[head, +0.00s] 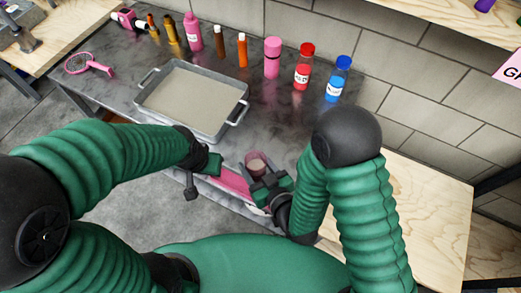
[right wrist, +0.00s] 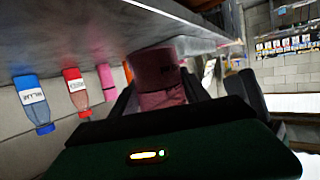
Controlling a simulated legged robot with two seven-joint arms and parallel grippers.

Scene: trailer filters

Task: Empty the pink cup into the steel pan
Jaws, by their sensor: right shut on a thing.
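The pink cup (head: 256,161) is near the front edge of the grey table, with its round mouth facing up in the head view. My right gripper (head: 267,184) is shut on the cup; the right wrist view shows the cup (right wrist: 158,70) between the fingers. Something dull pink shows within its mouth, too small to make out. The steel pan (head: 243,106) is a shallow rectangular tray with side handles, behind and left of the cup. Its floor looks beige-grey. My left gripper (head: 207,166) is near the pan's front edge, and its finger gap is not clear.
A flat pink thing (head: 234,183) lies between my grippers, partly hidden. Along the back stand several bottles, including a pink one (head: 272,58), a red one (head: 303,68) and a blue one (head: 338,79).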

